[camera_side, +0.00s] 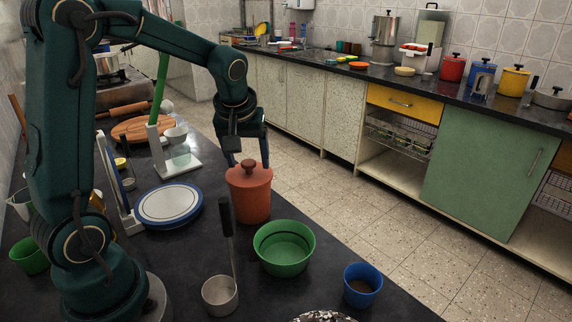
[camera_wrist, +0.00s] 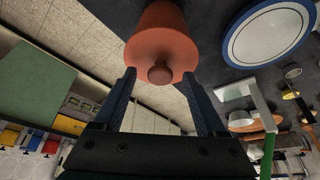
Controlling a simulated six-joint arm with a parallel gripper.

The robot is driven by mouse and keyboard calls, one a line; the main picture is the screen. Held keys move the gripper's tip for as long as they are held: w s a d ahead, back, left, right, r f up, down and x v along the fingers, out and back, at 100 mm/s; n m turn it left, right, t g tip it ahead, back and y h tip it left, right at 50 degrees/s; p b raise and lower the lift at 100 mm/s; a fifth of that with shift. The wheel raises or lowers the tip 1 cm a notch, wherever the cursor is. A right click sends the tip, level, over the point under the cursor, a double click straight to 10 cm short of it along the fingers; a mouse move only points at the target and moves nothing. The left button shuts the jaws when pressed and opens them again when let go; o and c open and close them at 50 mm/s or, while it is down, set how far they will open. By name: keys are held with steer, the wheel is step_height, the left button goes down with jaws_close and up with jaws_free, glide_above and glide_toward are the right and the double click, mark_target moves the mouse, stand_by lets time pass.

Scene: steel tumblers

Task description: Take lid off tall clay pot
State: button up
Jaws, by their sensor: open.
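The tall clay pot (camera_side: 251,200) stands upright on the dark counter near its edge. Its clay lid (camera_side: 249,176), with a darker round knob on top, sits on it. My gripper (camera_side: 249,160) is above and just behind the lid in the side view, fingers pointing down. In the wrist view my gripper (camera_wrist: 165,78) is open, with one finger on each side. The lid knob (camera_wrist: 160,73) shows between the fingertips there, and the pot (camera_wrist: 163,20) extends beyond it. Nothing is held. I cannot tell whether a finger touches the lid.
A green bowl (camera_side: 284,248), a blue cup (camera_side: 362,285) and a long-handled metal ladle (camera_side: 220,294) stand in front of the pot. A white, blue-rimmed plate (camera_side: 169,204) lies left. A green-handled stand (camera_side: 176,160) is behind left. The floor lies right of the counter edge.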

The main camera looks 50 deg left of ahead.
jaws_close()
steer(key=shift+r, duration=0.2)
